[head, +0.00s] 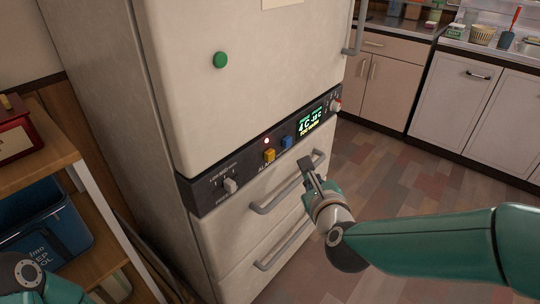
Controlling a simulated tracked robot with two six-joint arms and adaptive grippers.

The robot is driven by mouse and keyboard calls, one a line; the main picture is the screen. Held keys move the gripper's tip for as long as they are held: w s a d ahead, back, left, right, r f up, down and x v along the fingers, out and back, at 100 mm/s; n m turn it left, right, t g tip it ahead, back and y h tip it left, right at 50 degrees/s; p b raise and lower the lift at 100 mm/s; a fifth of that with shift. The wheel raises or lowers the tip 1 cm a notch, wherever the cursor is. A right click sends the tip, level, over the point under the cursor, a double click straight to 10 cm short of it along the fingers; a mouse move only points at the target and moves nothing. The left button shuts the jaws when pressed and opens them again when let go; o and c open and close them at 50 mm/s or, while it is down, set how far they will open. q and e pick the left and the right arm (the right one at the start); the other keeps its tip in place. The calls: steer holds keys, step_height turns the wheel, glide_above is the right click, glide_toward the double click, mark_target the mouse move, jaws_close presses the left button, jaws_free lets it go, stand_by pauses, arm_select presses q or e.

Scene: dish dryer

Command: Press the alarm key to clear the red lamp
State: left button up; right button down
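A black control panel (208,196) runs across the cream fridge front. A yellow key (269,155) sits on it above small lettering that seems to read alarm. A blue key (287,142) is just right of it. A small lamp (266,140) above the yellow key glows pale with a reddish tint. A lit green and yellow display (311,122) is further right. My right gripper (309,168) is right of and slightly below the yellow key, apart from it in the picture. Its fingers look narrow, and their opening is unclear. My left gripper is out of view.
A selector switch (230,185) and a knob (337,104) are on the same panel. Drawer handles (290,182) stick out below it, close to my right gripper. A wooden shelf (95,210) with a blue bin (55,225) stands at left. The floor (400,180) at right is clear.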

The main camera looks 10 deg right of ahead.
mark_target(270, 155)
steer(key=w+a+p, duration=0.2)
steer(key=w+a, duration=0.2)
steer(key=w, duration=0.1)
steer(key=shift+w+a, duration=0.3)
steer(key=shift+w, duration=0.05)
stand_by(1.3)
steer(key=shift+w+a, duration=0.25)
steer(key=shift+w, duration=0.15)
